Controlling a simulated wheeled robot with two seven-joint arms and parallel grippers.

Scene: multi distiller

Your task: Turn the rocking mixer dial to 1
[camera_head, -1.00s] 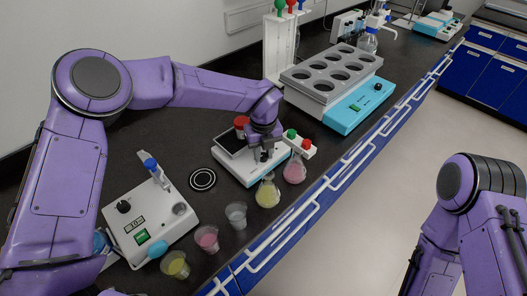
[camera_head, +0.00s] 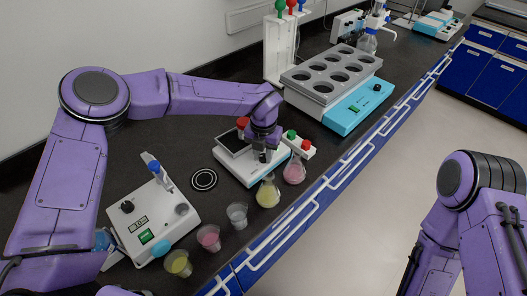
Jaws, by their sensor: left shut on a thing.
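The rocking mixer (camera_head: 236,171) is a low white device with a light-blue lower edge and a dark top plate, in the middle of the black bench. My left gripper (camera_head: 264,157) points down at the right part of the mixer. It is shut on the mixer's dial, which is mostly hidden by the fingers, so its setting cannot be read. My right arm shows at the right edge, but its gripper is out of view.
A white device with a black knob (camera_head: 127,206) stands at front left. Several cups and flasks, including a yellow flask (camera_head: 268,194), line the bench's front edge. A block with round wells (camera_head: 332,72) stands behind right. A black ring pad (camera_head: 204,179) lies left of the mixer.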

